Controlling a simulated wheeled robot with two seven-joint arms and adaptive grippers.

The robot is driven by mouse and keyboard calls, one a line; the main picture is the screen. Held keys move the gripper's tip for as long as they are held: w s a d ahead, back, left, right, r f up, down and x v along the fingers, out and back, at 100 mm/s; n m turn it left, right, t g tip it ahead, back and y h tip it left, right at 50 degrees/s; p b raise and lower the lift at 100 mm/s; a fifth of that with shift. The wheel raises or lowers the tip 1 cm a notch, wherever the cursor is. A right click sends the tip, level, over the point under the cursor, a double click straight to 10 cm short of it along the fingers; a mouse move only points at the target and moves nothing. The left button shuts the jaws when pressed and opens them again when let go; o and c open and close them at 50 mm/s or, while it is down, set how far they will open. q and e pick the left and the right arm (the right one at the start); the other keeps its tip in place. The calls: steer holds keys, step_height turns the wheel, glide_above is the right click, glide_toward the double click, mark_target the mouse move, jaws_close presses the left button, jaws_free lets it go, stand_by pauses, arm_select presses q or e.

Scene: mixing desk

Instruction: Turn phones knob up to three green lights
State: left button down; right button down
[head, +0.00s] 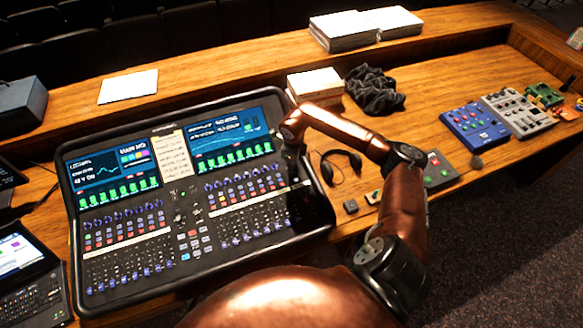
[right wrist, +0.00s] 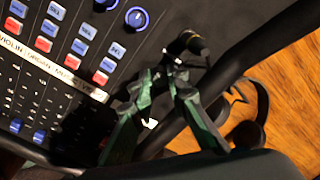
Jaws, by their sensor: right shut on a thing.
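The mixing desk (head: 185,215) lies on the wooden table, with two lit screens, knob rows and faders. My right gripper (head: 293,172) reaches down onto the right edge of the desk, dark against the dark panel. In the right wrist view its green-sided fingers (right wrist: 166,76) close together at a small black knob (right wrist: 188,43) on the bare black panel. I take this for the phones knob; its label cannot be read. The fingers hide part of it. In the head view the arm and gripper hide this knob. I cannot make out its green lights. My left gripper is not in view.
Headphones (head: 341,164) lie just right of the desk, with a small red-and-green button box (head: 438,172) further right. A blue pedal box (head: 474,127) stands beyond. A laptop (head: 27,268) sits at lower left. Blue knobs (right wrist: 137,17) are close to my right fingers.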

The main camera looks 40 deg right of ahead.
steer(key=m+b, duration=0.1)
steer(key=m, duration=0.4)
stand_by(0.5)
steer(key=c, duration=1.8)
jaws_free()
steer(key=shift+c, duration=0.2)
steer(key=shift+r, duration=0.1)
step_height(320, 180, up, 12)
steer(key=s, duration=0.1)
steer(key=shift+a, duration=0.45)
